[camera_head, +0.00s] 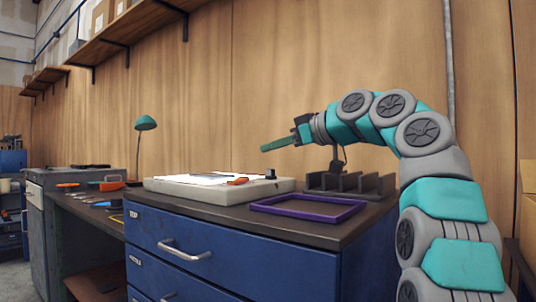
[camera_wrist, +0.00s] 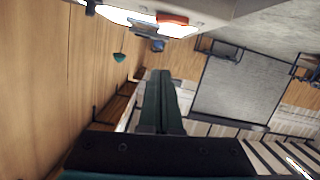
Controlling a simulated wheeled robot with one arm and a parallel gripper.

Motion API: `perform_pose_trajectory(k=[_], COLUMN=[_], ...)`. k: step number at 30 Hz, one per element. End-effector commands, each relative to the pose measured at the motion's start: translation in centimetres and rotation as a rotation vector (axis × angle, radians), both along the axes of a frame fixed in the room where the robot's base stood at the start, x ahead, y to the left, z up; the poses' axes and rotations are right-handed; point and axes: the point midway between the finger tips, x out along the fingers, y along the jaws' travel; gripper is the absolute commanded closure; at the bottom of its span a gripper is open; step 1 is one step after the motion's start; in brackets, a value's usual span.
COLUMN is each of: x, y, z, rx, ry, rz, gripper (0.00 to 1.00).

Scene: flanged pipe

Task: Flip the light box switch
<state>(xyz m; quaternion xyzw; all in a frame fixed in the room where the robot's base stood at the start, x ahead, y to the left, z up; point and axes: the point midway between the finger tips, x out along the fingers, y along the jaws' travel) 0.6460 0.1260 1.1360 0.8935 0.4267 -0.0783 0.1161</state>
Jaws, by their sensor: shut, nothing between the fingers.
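The light box (camera_head: 215,195) is a pale, flat box with a bright white top, lying on the blue drawer cabinet. A small dark knob, which looks like its switch (camera_head: 270,174), stands at its right end. In the wrist view, the box (camera_wrist: 205,8) is at the top edge, and a dark blue knob (camera_wrist: 158,45) shows beside it. My gripper (camera_head: 264,148) is shut and empty, pointing left in the air above the box's right end, apart from the switch. Its green fingers also show closed together in the wrist view (camera_wrist: 160,75).
An orange-red object (camera_head: 237,181) lies on the light box. A purple frame (camera_head: 308,208) lies in front, and a dark slotted rack (camera_head: 350,186) stands behind it, below my wrist. A green lamp (camera_head: 146,123) and a workbench with tools are at left. A wooden wall is behind.

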Motion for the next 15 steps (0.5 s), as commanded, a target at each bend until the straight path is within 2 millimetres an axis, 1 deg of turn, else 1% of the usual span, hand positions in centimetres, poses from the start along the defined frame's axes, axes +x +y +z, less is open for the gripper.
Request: perform_pose_trajectory(k=[12,13,15], x=[5.2,5.4,5.3], y=[6.0,6.2,6.0], z=[-1.9,-2.2,-3.1], rx=[0.000,0.000,0.000], ry=[0.004,0.003,0.006], rz=[0.000,-0.001,-0.002], gripper=[1.00,1.00,1.00])
